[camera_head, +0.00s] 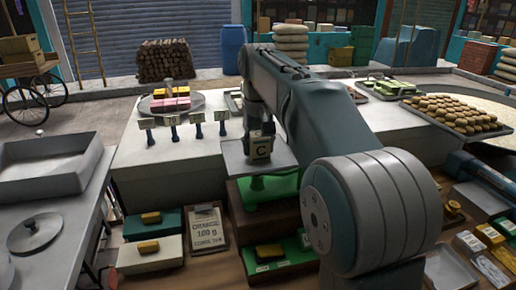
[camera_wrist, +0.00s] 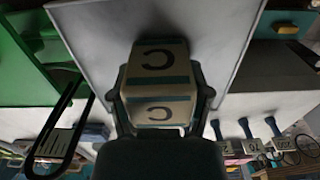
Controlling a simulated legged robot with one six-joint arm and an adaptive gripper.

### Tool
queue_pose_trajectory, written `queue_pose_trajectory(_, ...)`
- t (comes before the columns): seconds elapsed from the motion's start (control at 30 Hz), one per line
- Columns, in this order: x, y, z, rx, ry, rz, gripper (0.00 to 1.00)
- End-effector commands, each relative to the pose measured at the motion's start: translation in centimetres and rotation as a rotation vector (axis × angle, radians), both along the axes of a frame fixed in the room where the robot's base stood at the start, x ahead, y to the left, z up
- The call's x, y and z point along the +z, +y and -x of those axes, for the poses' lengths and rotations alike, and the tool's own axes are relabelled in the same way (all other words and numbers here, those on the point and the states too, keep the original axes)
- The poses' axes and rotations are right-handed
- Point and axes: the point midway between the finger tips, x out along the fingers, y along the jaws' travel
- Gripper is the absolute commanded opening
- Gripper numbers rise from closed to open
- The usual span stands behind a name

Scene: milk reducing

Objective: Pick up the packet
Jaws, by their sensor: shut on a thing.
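The packet (camera_head: 261,147) is a small cream block with a dark band and a dark letter C. In the wrist view the packet (camera_wrist: 158,62) sits between the two fingers, with two lettered faces showing. My gripper (camera_head: 259,133) points down at it and is shut on it; the fingers of my gripper (camera_wrist: 162,82) flank its sides in the wrist view. The packet is at the grey metal pan (camera_head: 236,160) of a green scale (camera_head: 262,190). I cannot tell whether it touches the pan.
Several blue-handled tags (camera_head: 173,135) stand on the white counter (camera_head: 150,165) left of the pan. A tray of brown buns (camera_head: 455,115) is at the right. Boxes with yellow bars (camera_head: 151,247) and a price card (camera_head: 206,228) lie lower in front. A metal tray (camera_head: 45,170) is at the left.

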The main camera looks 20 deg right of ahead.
Motion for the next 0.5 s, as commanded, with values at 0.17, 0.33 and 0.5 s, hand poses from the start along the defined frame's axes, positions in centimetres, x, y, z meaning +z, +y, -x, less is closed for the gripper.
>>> queue_pose_trajectory(0.17, 2.4, 0.0, -0.1, 0.000, -0.005, 0.000, 0.06)
queue_pose_trajectory(0.33, 5.5, 0.0, 2.5, 0.000, -0.007, 0.000, 0.06)
queue_pose_trajectory(0.5, 8.4, 0.0, 4.9, 0.000, -0.006, 0.000, 0.06)
